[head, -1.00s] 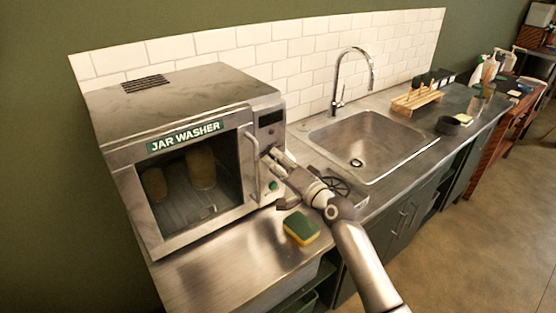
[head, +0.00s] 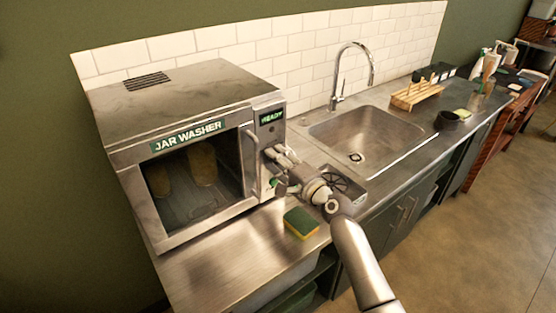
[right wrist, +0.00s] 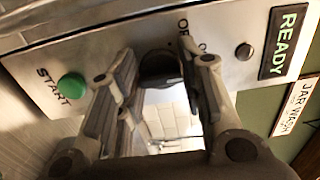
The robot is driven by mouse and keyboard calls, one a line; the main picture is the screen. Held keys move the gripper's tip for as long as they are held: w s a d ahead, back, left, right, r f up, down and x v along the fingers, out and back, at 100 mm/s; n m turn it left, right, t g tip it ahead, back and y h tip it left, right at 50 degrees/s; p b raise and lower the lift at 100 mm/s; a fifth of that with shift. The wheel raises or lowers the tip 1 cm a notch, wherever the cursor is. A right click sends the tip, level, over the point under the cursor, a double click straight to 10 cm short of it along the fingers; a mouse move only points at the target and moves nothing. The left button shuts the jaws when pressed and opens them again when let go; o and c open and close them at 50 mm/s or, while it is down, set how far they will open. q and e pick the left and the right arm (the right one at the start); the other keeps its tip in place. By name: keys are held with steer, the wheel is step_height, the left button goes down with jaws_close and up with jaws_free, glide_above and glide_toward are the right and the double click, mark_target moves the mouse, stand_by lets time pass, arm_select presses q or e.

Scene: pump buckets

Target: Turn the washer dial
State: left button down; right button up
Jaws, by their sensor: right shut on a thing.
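The jar washer (head: 185,150) stands at the left end of the counter with its door closed and two jars (head: 202,165) behind the glass. Its display (head: 271,117) reads READY; the display also shows in the right wrist view (right wrist: 284,42). The dark round dial (right wrist: 160,68) sits on the front panel below the OFF/ON marking. The green START button (right wrist: 71,87) is beside it. My right gripper (head: 272,160) is at the panel; in the right wrist view its fingers (right wrist: 160,80) are on both sides of the dial, shut on it. My left gripper is in no view.
A yellow-green sponge (head: 301,223) lies on the counter in front of the washer. A sink (head: 368,140) with a tall faucet (head: 345,75) is to the right. A wooden rack (head: 417,96) and a dark bowl (head: 447,120) stand beyond it. The front left counter is clear.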

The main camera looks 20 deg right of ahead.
steer(key=o, duration=1)
steer(key=shift+o, duration=0.2)
steer(key=shift+s, duration=0.1)
steer(key=v, duration=1.1)
steer(key=shift+s+d, duration=0.15)
steer(key=shift+s, duration=0.25)
